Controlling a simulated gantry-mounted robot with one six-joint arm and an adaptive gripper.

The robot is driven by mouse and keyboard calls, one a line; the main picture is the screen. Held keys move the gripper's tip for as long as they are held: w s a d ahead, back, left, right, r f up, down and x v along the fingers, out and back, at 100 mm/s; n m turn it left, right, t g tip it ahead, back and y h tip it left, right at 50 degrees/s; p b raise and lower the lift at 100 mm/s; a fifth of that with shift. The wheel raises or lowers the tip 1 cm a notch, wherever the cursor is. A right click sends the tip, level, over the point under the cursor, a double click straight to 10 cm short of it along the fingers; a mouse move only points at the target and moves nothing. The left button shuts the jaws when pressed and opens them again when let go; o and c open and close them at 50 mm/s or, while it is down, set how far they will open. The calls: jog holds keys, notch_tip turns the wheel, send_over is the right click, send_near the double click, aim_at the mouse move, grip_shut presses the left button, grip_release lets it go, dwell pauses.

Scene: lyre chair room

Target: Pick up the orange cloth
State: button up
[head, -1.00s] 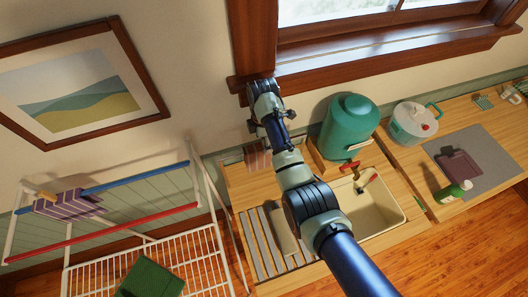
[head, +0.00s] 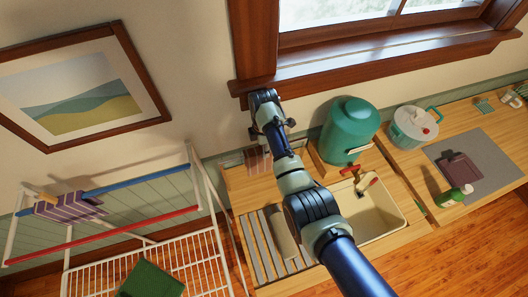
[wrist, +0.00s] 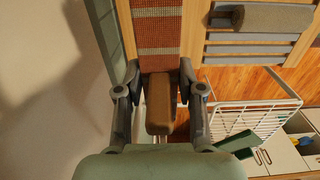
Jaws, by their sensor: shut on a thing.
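The orange cloth (wrist: 157,35), a woven strip with pale stripes, runs up from between my fingers in the wrist view. My gripper (wrist: 160,80) is shut on its near end, one finger at each side. A tan, block-like shape (wrist: 160,117) shows between the fingers; I cannot tell whether it is part of the cloth. In the head view the cloth (head: 257,160) shows at the wall end of the wooden counter, beside my arm, and my fingertips are not clear there.
A grey rolled cloth (head: 284,234) lies on the slatted drainboard (head: 252,244). A sink (head: 382,218) and a teal dispenser (head: 349,132) stand right of my arm. A white drying rack (head: 205,262) with a purple striped cloth (head: 66,209) stands left. The window sill (head: 390,65) is above.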

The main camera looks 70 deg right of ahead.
notch_tip(320, 180, up, 9)
jog(key=shift+d+r, duration=0.1)
notch_tip(320, 180, up, 9)
jog(key=p, duration=0.8)
